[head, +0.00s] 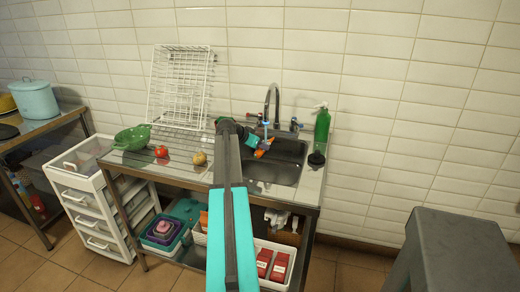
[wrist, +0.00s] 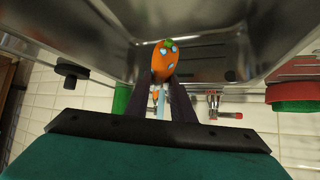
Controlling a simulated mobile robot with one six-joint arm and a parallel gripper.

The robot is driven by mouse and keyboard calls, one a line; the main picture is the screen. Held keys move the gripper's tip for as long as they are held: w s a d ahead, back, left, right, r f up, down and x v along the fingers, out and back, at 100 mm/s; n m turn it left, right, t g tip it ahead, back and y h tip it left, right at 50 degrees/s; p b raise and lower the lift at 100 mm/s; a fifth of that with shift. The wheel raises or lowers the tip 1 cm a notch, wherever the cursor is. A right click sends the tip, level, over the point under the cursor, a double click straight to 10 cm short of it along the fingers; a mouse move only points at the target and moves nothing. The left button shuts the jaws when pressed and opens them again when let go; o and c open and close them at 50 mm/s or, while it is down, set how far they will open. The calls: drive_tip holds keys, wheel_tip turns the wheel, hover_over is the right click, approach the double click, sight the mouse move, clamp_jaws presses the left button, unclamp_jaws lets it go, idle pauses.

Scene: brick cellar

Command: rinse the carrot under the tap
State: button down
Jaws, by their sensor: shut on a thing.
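The orange carrot (head: 264,147) is held over the sink (head: 272,182), below the spout of the tap (head: 272,100). In the wrist view the carrot (wrist: 161,64) points its green-topped end at the steel basin, with pale blue patches on it. My gripper (head: 257,143) is shut on it; both dark fingers (wrist: 160,90) flank it in the wrist view. A pale blue streak, seemingly water, shows between the spout and the carrot. A red tap handle (wrist: 213,102) is in the wrist view. My arm hides part of the counter and basin edge.
A green bottle (head: 322,130) and a black stopper-like thing (head: 316,158) stand right of the sink. Left are an onion (head: 199,158), a tomato (head: 161,151), a green colander (head: 132,138) and a white wire rack (head: 180,85). A grey block (head: 450,250) stands front right.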

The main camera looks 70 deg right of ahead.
drive_tip(key=shift+d, duration=0.7)
idle(0.5)
